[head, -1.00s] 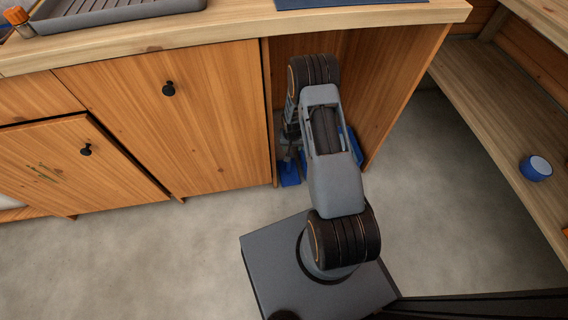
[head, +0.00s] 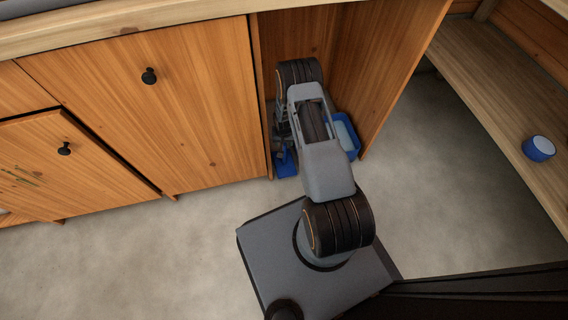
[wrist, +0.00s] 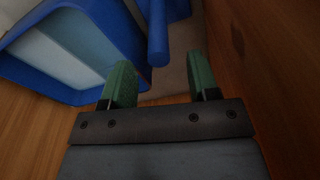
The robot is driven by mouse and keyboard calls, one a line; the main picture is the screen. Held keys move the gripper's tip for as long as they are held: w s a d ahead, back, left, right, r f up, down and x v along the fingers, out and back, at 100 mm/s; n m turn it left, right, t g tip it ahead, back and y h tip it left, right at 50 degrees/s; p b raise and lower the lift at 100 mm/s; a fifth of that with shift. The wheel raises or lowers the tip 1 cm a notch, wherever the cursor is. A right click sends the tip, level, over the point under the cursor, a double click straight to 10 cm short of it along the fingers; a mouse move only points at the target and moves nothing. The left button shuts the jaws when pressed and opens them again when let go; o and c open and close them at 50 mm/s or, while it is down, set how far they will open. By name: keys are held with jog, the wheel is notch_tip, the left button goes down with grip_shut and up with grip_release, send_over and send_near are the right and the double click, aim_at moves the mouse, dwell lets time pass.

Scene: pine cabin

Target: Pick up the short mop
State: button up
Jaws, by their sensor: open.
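A blue rod (wrist: 157,38), likely the short mop's handle, shows at the top middle of the wrist view. Its lower end lies just beyond the gap between my fingertips; I cannot tell whether it is level with them. My gripper (wrist: 162,82) is open, with green fingers and nothing between them. In the head view my arm covers most of the niche, and the mop cannot be made out for sure. A flat blue piece (head: 287,164) on the floor left of my arm may be part of it.
A blue bin (head: 356,150) with a pale inside stands in the niche; it also fills the wrist view's upper left (wrist: 28,75). A wooden wall (wrist: 265,70) is close on the wrist view's right. A cabinet door (head: 150,120) borders the niche. A blue cup (head: 538,148) sits on the right bench.

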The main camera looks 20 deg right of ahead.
aim_at(284, 145)
notch_tip(284, 145, down, 4)
jog(key=shift+w+d+f+b, duration=0.15)
jog(key=shift+f+b, duration=0.05)
jog(key=shift+b, duration=0.85)
jog(key=shift+r, duration=0.1)
jog(key=shift+c, duration=0.5)
grip_shut()
